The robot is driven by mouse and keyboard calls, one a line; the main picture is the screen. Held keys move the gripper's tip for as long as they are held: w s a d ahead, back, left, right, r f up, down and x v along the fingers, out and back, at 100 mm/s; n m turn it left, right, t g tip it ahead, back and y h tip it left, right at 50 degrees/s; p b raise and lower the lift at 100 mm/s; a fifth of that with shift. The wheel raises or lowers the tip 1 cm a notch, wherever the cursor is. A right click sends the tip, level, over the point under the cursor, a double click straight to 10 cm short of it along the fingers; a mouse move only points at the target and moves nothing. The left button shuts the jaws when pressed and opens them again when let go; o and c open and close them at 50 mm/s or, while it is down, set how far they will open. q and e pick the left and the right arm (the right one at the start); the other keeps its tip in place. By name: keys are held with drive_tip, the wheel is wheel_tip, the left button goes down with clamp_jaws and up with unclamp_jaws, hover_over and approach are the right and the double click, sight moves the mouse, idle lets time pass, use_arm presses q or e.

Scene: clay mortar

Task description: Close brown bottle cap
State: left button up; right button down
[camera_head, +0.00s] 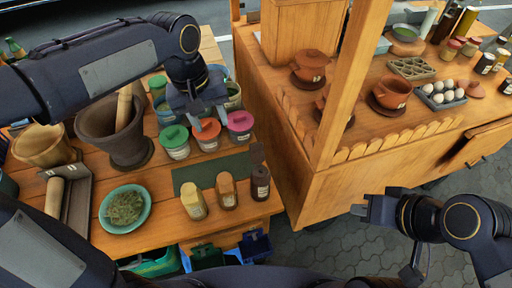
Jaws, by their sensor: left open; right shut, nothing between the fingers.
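A dark brown bottle (260,183) with a white label stands at the right edge of the wooden table. A dark brown flap-like piece (257,154) shows just above it; I cannot tell for certain whether it is the bottle's raised cap. My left gripper (204,114) points down over the colored-lid jars, up and left of the bottle, open and holding nothing visible. My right gripper (366,208) is shut and empty, over the paving to the right of the table.
A yellow bottle (193,203) and a tan-brown bottle (227,191) stand left of the dark bottle. Jars with green (174,141), red (207,134) and pink (240,124) lids stand behind a dark green mat (205,171). A wooden stall (350,170) rises to the right.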

use_arm(q)
drive_tip(key=g+y+b, duration=0.1)
drive_tip(key=y, duration=0.1)
hover_over(256, 144)
drive_tip(key=shift+n, duration=0.4)
wheel_tip(256, 144, down, 5)
drive_tip(key=shift+a, duration=0.15)
drive_tip(key=shift+d+f, duration=0.2)
drive_tip(key=shift+f, duration=0.05)
wheel_tip(256, 144, down, 8)
drive_tip(key=shift+r, duration=0.25)
use_arm(e)
drive_tip(key=shift+s+f, duration=0.45)
drive_tip(key=shift+f, duration=0.05)
